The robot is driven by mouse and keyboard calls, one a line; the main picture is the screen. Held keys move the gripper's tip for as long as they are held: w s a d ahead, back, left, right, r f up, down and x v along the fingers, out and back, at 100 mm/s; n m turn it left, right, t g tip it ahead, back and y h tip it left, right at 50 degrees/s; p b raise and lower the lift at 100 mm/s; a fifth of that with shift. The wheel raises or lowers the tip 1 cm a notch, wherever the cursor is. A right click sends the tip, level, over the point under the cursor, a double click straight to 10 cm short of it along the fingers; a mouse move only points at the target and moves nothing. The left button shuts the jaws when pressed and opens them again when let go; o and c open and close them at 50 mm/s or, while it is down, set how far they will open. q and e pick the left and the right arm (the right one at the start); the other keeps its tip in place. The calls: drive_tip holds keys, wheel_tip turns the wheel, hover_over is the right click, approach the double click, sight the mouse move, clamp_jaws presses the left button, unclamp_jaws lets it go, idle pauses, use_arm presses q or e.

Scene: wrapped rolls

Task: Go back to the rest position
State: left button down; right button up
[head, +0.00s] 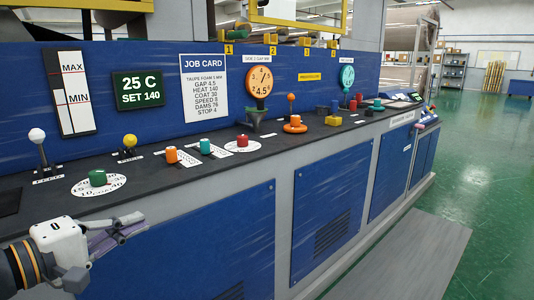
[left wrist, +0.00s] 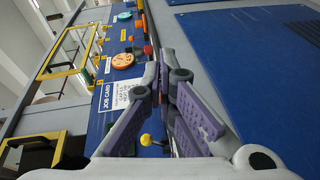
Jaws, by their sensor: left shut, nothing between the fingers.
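My left gripper (head: 128,231) is at the lower left of the head view, in front of the blue panels of the machine's long console. Its grey and purple fingers are shut with nothing between them. The fingers also show in the left wrist view (left wrist: 160,85). They look clear of the console's knobs and levers, though the exact gap is hard to judge. My right gripper is not in view.
The console's dark top (head: 200,160) carries a white-knobbed lever (head: 37,135), a yellow-knobbed lever (head: 130,141), a green knob (head: 97,177) and several other controls. A job card (head: 205,88) is on the blue back panel. Green floor (head: 490,150) is open at right.

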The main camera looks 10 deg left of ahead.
use_arm(q)
drive_tip(key=s+d+f+m+g+h+p, duration=0.1)
drive_tip(key=s+d+f+m+g, duration=0.1)
drive_tip(key=s+d+f+g, duration=0.4)
drive_tip(key=s+d+f+m+g, duration=0.1)
drive_tip(key=s+d+f+g, duration=0.1)
drive_tip(key=d+f, duration=0.7)
drive_tip(key=s+d+f+m+g+y+p, duration=0.1)
drive_tip(key=s+d+f+m+g+p, duration=0.2)
drive_tip(key=s+f, duration=0.8)
drive_tip(key=s+a+f+m+g+y, duration=0.2)
drive_tip(key=s+a, duration=0.3)
drive_tip(key=s, duration=0.5)
drive_tip(key=s+a+f+m+g+y, duration=0.2)
drive_tip(key=s+a+m+g+y, duration=0.1)
drive_tip(key=s, duration=0.8)
drive_tip(key=a+g+y, duration=0.1)
drive_tip(key=a+y, duration=0.1)
drive_tip(key=a, duration=0.1)
drive_tip(key=shift+s+a, duration=0.15)
drive_tip(key=shift+a, duration=0.05)
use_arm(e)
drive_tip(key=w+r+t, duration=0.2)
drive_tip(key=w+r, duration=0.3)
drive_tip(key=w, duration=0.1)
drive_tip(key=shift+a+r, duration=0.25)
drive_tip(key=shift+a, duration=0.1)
